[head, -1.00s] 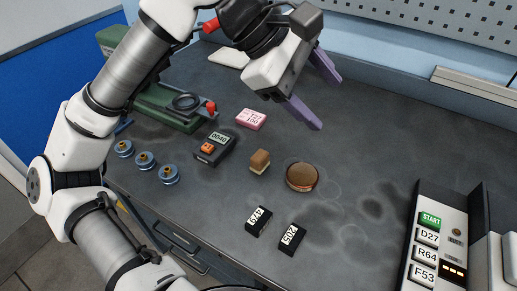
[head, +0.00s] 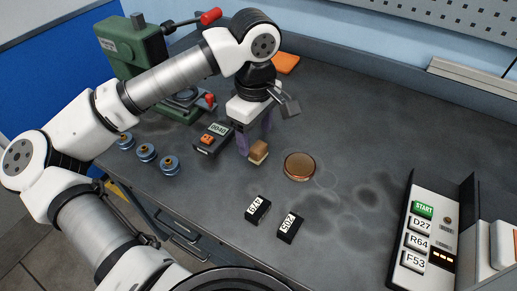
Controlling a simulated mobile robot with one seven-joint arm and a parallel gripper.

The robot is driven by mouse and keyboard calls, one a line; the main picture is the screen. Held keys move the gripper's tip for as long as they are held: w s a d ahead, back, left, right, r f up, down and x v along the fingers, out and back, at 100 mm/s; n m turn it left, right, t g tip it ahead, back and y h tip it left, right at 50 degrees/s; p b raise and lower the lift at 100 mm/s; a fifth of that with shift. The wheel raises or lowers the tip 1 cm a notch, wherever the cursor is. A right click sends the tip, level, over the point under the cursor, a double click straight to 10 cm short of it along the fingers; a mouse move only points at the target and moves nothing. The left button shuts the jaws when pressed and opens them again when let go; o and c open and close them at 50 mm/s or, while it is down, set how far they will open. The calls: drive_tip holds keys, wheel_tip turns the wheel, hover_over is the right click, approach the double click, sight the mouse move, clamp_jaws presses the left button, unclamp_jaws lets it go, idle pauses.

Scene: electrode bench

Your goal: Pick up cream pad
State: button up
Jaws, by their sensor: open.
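The cream pad (head: 258,159) is a thin pale layer at the bottom of a small block with a brown top (head: 259,148). It sits on the dark bench top in the middle of the head view. My gripper (head: 255,143) points down, low over the bench, with its two purple fingers apart. One finger shows just left of the block and the other just behind it to the right. The fingers look close to the block, but I cannot tell whether they touch it. Nothing is seen held.
A black meter (head: 213,138) stands close left of the fingers. A copper disc (head: 299,167) lies to the right. Two black labelled blocks (head: 257,209) (head: 290,228) lie in front. Several blue spools (head: 146,152) and a green press (head: 135,50) are left. A button panel (head: 424,240) stands right.

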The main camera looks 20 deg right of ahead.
sight(258, 146)
drive_tip(key=shift+d+f+p, duration=0.15)
drive_tip(key=shift+f+p, duration=0.25)
drive_tip(key=shift+f, duration=0.9)
drive_tip(key=shift+d+f+p, duration=0.15)
drive_tip(key=shift+f+p, duration=0.25)
drive_tip(key=shift+f, duration=0.85)
drive_tip(key=shift+c, duration=0.2)
drive_tip(key=c, duration=1)
drive_tip(key=shift+c, duration=0.2)
drive_tip(key=shift+r, duration=0.15)
wheel_tip(258, 146, up, 20)
drive_tip(key=b, duration=0.2)
